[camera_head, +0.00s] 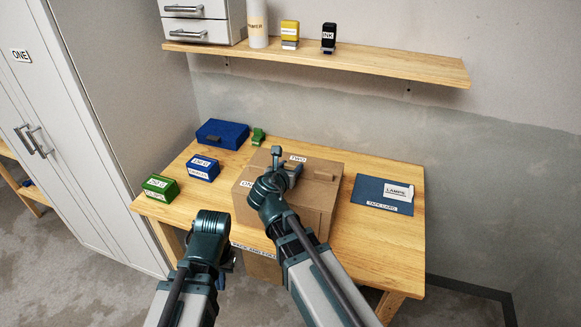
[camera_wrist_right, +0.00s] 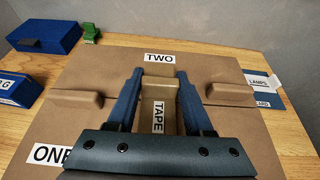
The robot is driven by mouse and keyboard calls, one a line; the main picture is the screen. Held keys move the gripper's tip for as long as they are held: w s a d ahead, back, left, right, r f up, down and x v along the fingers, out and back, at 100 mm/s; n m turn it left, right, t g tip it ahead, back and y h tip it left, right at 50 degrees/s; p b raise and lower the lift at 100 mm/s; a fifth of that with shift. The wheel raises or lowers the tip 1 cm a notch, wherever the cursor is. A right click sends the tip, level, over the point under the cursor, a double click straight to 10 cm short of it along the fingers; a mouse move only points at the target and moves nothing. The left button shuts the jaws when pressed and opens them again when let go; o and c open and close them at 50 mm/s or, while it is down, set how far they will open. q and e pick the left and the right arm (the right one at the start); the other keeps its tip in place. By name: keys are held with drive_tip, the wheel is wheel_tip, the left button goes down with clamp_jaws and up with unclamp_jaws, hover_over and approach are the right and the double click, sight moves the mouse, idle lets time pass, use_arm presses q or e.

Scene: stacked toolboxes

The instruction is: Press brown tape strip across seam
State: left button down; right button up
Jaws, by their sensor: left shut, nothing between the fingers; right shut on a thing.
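A brown cardboard box (camera_head: 318,190) stands on the wooden table, and its top also shows in the right wrist view (camera_wrist_right: 100,75). The top bears labels ONE (camera_wrist_right: 52,154) and TWO (camera_wrist_right: 159,58). My right gripper (camera_wrist_right: 160,80) is over the box top, shut on a brown tape piece (camera_wrist_right: 159,90) labelled TAPE. The tape lies between the two blue fingers, below the TWO label; whether it touches the box I cannot tell. The head view hides the tape behind my right arm. My left gripper (camera_head: 228,262) is shut and empty before the table's front edge.
Raised brown tabs (camera_wrist_right: 76,98) (camera_wrist_right: 230,94) flank the fingers. A blue card (camera_head: 370,193) lies right of the box. Blue (camera_head: 200,169) and green (camera_head: 160,187) small boxes, a blue case (camera_head: 222,133) and a green item (camera_head: 258,136) stand left. A shelf (camera_head: 400,70) hangs above.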

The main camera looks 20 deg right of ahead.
drive_tip(key=shift+f+b, duration=0.55)
drive_tip(key=shift+f, duration=0.05)
idle(0.4)
drive_tip(key=o, duration=1.2)
drive_tip(key=shift+s+r, duration=0.1)
